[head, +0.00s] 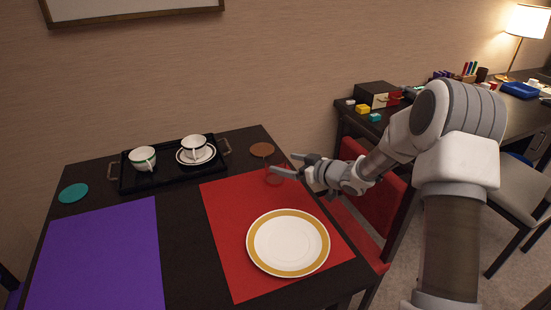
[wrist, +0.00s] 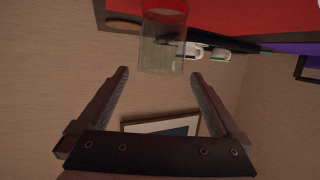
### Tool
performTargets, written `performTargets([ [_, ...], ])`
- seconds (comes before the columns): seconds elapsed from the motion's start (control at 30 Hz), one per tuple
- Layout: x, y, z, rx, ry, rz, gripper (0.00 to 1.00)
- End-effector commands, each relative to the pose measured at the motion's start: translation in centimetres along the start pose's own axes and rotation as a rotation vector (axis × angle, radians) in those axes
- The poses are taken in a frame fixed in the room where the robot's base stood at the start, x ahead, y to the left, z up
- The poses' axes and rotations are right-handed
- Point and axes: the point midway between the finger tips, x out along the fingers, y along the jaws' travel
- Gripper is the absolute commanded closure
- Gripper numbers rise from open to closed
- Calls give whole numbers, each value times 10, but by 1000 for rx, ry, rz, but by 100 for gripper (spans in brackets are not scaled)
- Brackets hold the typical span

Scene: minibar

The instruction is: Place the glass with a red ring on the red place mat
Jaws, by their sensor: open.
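The clear glass with a red ring (head: 274,178) stands upright at the far right corner of the red place mat (head: 225,215). In the wrist view, which is upside down, the glass (wrist: 163,50) is just beyond my fingertips, with its red band toward the table side. The red mat also shows there (wrist: 235,14). My gripper (head: 284,166) is open and empty. Its two fingers (wrist: 160,73) are apart from each other, with the glass ahead of the gap between them. The fingers partly overlap the glass in the head view.
A white plate with a gold rim (head: 285,243) lies on the near part of the red mat. A black tray (head: 127,178) holds two cups. A brown coaster (head: 262,149), a teal coaster (head: 73,193) and a purple mat (head: 100,260) lie on the table.

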Motion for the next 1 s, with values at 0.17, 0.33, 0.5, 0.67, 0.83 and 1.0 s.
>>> performTargets([
  [0.17, -26, 0, -1, -1, 0, 0, 0],
  [0.33, -34, 0, 0, 0, 1, -1, 0],
  [0.5, -38, 3, -7, -16, -19, 29, 0],
  [0.67, -55, 16, -29, -57, -95, 151, 0],
  [0.83, -90, 29, -57, -86, -201, 322, 0],
  [1.0, -134, 31, -81, -81, -298, 478, 0],
])
